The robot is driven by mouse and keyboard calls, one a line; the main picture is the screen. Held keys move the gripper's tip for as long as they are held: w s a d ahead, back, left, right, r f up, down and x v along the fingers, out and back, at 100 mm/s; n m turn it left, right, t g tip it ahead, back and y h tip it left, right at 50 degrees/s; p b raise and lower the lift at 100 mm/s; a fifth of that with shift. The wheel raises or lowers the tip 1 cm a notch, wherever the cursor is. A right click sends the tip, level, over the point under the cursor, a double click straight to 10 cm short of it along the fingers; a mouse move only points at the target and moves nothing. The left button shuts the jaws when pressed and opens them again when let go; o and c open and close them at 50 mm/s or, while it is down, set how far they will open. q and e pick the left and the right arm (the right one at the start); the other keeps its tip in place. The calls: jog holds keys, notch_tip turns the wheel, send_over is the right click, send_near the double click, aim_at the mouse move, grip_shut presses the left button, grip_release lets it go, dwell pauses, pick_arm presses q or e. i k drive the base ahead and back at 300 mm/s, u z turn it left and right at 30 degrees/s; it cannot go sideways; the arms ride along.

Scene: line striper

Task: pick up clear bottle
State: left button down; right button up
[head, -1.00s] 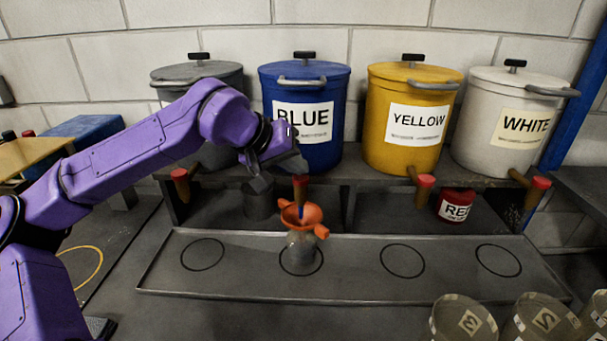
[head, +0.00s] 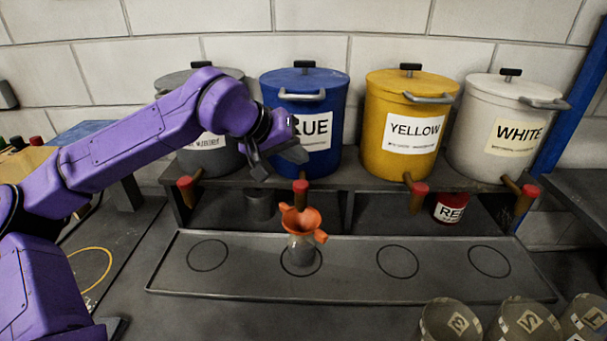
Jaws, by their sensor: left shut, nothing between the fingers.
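A clear bottle (head: 301,251) stands upright on the second ring of the shallow grey tray (head: 350,288). An orange funnel (head: 301,221) sits in its mouth, below the red-tipped tap of the blue pot (head: 322,92). My left gripper (head: 276,162) is shut and empty. It appears in front of the blue pot's lower left side, above and left of the funnel, apart from the bottle. My right gripper is not in view.
A grey pot (head: 222,150), yellow pot (head: 411,90) and white pot (head: 497,105) share the shelf, with taps jutting forward. A red can (head: 449,208) and a dark cup (head: 259,206) are beneath. Lidded tins (head: 449,318) stand at front right. The tray's other rings are empty.

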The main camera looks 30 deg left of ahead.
aim_at(302, 250)
jog(key=k, duration=1.5)
